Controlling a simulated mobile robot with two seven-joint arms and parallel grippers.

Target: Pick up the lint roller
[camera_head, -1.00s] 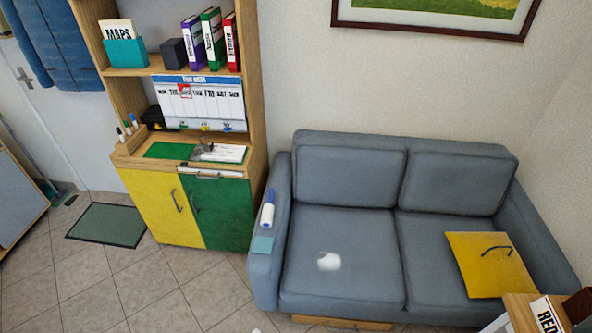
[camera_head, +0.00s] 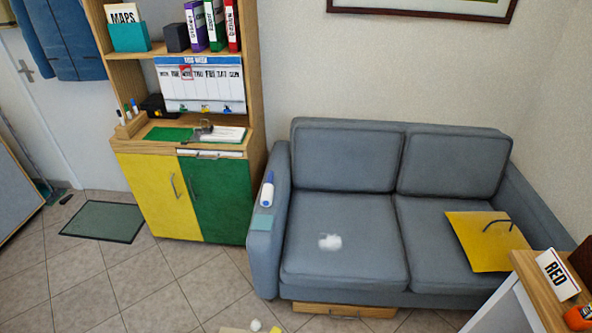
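The lint roller (camera_head: 267,188), with a white roll and a blue end, lies on the left armrest of the grey-blue sofa (camera_head: 345,237). A small teal square (camera_head: 262,223) lies in front of it on the same armrest. A white fluffy patch (camera_head: 330,242) is on the left seat cushion. Neither of my grippers shows in the head view.
A shelf cabinet with yellow (camera_head: 157,195) and green (camera_head: 219,200) doors stands left of the sofa. A yellow folder (camera_head: 478,240) lies on the right seat. Tiled floor (camera_head: 165,290) in front is mostly clear.

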